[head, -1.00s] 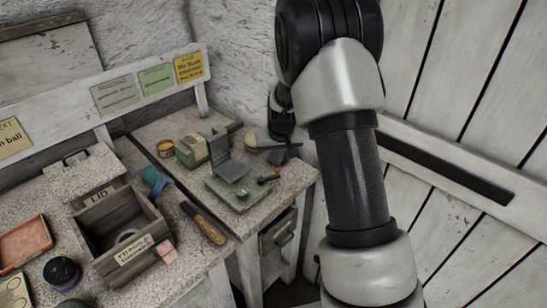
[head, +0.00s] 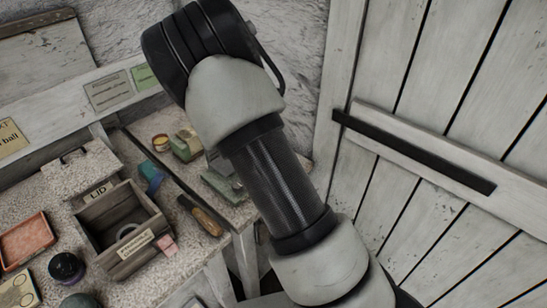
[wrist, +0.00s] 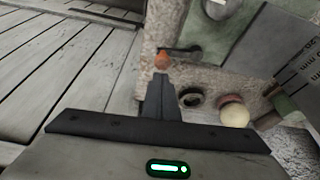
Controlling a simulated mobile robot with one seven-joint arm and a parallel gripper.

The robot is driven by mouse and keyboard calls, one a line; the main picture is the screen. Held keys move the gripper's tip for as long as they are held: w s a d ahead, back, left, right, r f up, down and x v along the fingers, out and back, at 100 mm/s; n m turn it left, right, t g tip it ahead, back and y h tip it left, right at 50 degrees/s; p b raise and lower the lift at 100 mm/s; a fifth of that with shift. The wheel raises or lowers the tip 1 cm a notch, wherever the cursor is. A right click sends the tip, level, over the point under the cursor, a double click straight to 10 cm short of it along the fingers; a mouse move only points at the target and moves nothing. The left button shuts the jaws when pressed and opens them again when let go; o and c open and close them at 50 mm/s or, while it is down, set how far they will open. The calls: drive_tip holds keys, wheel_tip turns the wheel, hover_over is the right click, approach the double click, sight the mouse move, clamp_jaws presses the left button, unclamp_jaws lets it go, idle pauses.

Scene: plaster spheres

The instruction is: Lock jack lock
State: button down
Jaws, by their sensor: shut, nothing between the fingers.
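The green jack (head: 222,187) stands on the speckled bench in the head view, mostly hidden behind my arm. In the wrist view, its green base (wrist: 238,28) lies at the upper right, with a grey plate (wrist: 268,48) beside it. A short dark lever with an orange knob (wrist: 161,62) sticks out from that side. My gripper (wrist: 160,80) is shut and empty, its fingertips just below the knob in the picture. I cannot tell whether they touch it. My gripper is hidden in the head view.
A dark ring (wrist: 191,98) and a pink cup with a cream ball (wrist: 234,114) sit near my fingers. A wooden box (head: 124,231), a wooden-handled tool (head: 205,218) and a red tray (head: 26,241) are on the bench's left. A plank door (head: 440,150) stands at right.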

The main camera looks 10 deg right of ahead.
drive_tip(key=shift+s+a, duration=0.2)
drive_tip(key=shift+s, duration=0.15)
idle(0.5)
drive_tip(key=p+v, duration=0.1)
drive_tip(key=v, duration=1.6)
drive_tip(key=shift+r+p, duration=0.2)
drive_tip(key=shift+p, duration=0.1)
drive_tip(key=s+r+n+t+y, duration=0.1)
drive_tip(key=s+r+n, duration=0.2)
drive_tip(key=s+r, duration=0.2)
drive_tip(key=s+d+r+n+t+y+p, duration=0.1)
drive_tip(key=s+r+n, duration=0.2)
drive_tip(key=s, duration=0.8)
drive_tip(key=s+d+r+n+t+y+p, duration=0.1)
drive_tip(key=s+r+n, duration=0.3)
drive_tip(key=s+r, duration=0.3)
drive_tip(key=shift+s+d+r, duration=0.25)
drive_tip(key=shift+s+r, duration=0.05)
drive_tip(key=shift+s, duration=0.6)
